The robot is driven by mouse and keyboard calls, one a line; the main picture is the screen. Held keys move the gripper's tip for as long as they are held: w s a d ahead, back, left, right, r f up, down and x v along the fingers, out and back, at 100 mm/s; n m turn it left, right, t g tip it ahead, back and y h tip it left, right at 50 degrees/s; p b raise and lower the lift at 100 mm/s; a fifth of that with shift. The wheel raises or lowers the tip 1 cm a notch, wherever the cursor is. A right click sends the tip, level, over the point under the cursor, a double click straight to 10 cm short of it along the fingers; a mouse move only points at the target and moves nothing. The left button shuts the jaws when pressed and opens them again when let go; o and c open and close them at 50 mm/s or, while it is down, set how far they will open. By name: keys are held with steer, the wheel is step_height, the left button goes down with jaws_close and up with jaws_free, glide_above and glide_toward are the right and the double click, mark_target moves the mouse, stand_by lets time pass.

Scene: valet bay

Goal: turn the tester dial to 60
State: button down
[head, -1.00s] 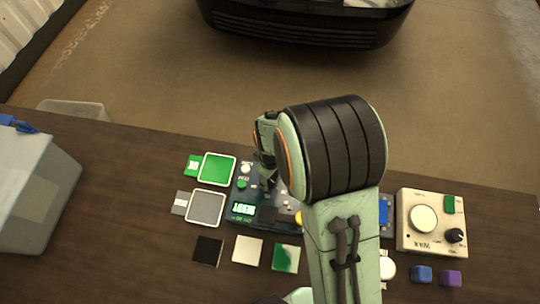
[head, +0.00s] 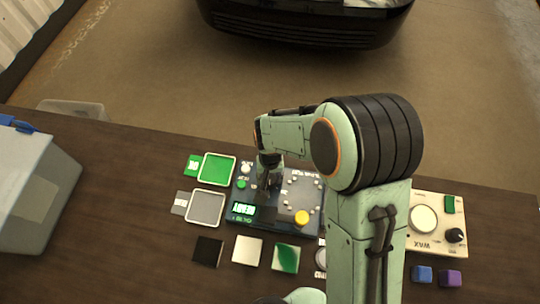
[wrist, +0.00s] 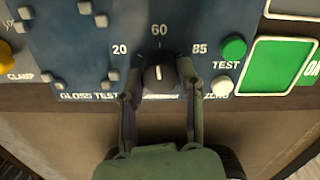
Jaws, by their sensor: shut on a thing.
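The gloss tester (head: 290,189) is a dark blue panel on the bench, with a lit display (head: 243,209) that seems to read READY. Its black dial (wrist: 158,74) shows in the wrist view, below the printed marks 20, 60 and 85. The dial's white pointer line stands upright and points at 60. My gripper (wrist: 160,82) is shut on the dial, one finger on each side. In the head view my gripper (head: 268,182) reaches down to the tester's far side and hides the dial.
A green TEST button (wrist: 233,47) and a white button (wrist: 221,86) sit close to my right finger. A yellow clamp knob (head: 302,217) is on the tester. Framed green (head: 216,169) and grey plates, loose tiles, a WAX box (head: 435,225) and a grey bin (head: 35,190) surround it.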

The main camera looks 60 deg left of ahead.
mark_target(270, 179)
steer(key=shift+m, duration=0.6)
steer(key=c, duration=0.7)
jaws_free()
steer(key=shift+r, duration=0.1)
step_height(270, 179, up, 12)
